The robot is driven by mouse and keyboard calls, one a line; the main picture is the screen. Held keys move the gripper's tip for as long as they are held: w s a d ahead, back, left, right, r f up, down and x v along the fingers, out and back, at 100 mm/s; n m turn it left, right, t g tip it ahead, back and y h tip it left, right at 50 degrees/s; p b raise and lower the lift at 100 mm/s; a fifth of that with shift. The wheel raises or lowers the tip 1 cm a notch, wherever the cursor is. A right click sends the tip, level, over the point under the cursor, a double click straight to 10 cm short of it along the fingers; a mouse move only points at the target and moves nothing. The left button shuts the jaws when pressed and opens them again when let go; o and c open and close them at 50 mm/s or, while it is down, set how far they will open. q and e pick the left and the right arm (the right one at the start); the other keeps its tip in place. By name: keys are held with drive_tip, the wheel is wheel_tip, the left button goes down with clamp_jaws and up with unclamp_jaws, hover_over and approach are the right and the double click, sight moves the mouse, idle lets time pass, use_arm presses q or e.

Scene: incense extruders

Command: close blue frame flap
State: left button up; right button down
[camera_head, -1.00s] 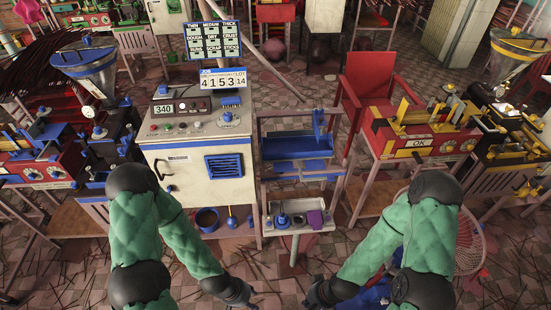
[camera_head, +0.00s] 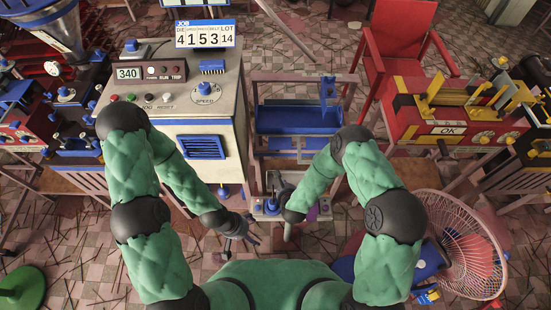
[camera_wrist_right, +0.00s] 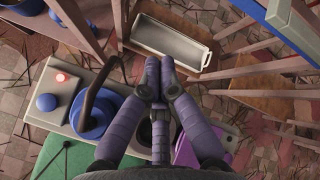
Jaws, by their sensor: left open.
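A blue frame (camera_head: 297,119) with a tray-like blue panel stands at the middle in the head view. A narrow blue upright piece (camera_head: 328,88) rises at its right side. I cannot tell which blue part is the flap. My left gripper (camera_head: 241,236) is open and empty, low in front of the white cabinet, apart from the frame. My right gripper (camera_head: 285,187) is over the small stand in front of the frame, partly hidden by its forearm. In the right wrist view its fingers (camera_wrist_right: 160,66) are bunched together with nothing visible between them.
The small stand (camera_wrist_right: 117,72) bears a blue knob (camera_wrist_right: 90,113) and a purple block (camera_wrist_right: 201,146). A metal tray (camera_wrist_right: 172,43) lies beyond it. The white cabinet (camera_head: 222,112) is left of the frame. A red chair (camera_head: 399,45) and a fan (camera_head: 462,245) are on the right.

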drive_tip(key=w+a+f+m+t+h+b, duration=0.1)
drive_tip(key=w+a+m+t+b, duration=0.15)
drive_tip(key=w+m, duration=0.35)
drive_tip(key=w+a+f+m+t+b, duration=0.1)
drive_tip(key=w+m+t+b, duration=0.2)
drive_tip(key=w+m, duration=0.35)
drive_tip(key=shift+n+g, duration=0.25)
drive_tip(key=shift+s+r, duration=0.15)
drive_tip(key=shift+r, duration=1)
drive_tip(key=shift+s+r, duration=0.15)
drive_tip(key=shift+r, duration=0.95)
drive_tip(key=shift+r+g+p, duration=0.35)
drive_tip(key=shift+g+p, duration=0.35)
drive_tip(key=shift+p, duration=0.05)
drive_tip(key=shift+r+g+p, duration=0.15)
drive_tip(key=shift+g+p, duration=0.15)
drive_tip(key=shift+p, duration=0.05)
